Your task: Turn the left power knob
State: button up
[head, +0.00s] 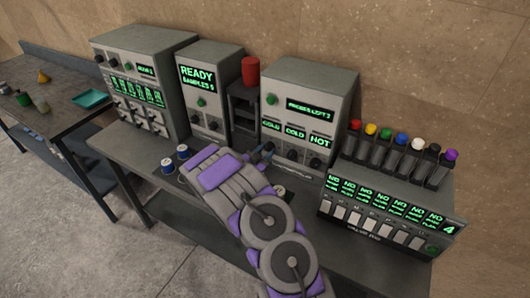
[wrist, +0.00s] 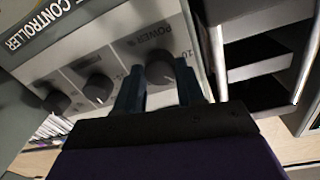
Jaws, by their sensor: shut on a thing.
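The grey box with COLD, COLD and HOT displays (head: 310,88) has a row of dark knobs low on its front. My gripper (head: 263,153) is at the left end of that row in the head view. The left power knob (wrist: 160,72) shows in the wrist view, dark and round under a POWER label. My gripper (wrist: 158,92) is shut on it, with one finger on each side. The left knob is largely hidden by my gripper in the head view. Two more knobs, a middle one (wrist: 97,88) and an outer one (wrist: 57,102), are clear of the fingers.
A dark shelf unit (head: 241,108) with a red cylinder (head: 250,71) on top stands beside the box. The READY machine (head: 205,88) is further left. A dispenser with several coloured caps (head: 390,205) stands to the right. Two blue-and-white cans (head: 168,166) sit on the bench left of my arm.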

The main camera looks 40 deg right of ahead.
jog(key=m+b, duration=0.2)
jog(key=m, duration=0.1)
jog(key=m+b, duration=0.1)
jog(key=shift+f+m+b, duration=0.25)
jog(key=shift+m+b, duration=0.05)
jog(key=shift+m, duration=0.1)
jog(key=m+b, duration=0.3)
jog(key=shift+r+m, duration=0.15)
jog(key=shift+m, duration=0.15)
jog(key=shift+y+b, duration=0.3)
jog(key=o, duration=1)
jog(key=shift+r, duration=0.1)
jog(key=shift+o, duration=0.2)
jog(key=f+p+v, duration=0.1)
jog(key=p+v, duration=0.1)
jog(key=v, duration=1.5)
jog(key=shift+s+a+r, duration=0.15)
jog(key=shift+a+r, duration=0.05)
jog(key=shift+r, duration=0.15)
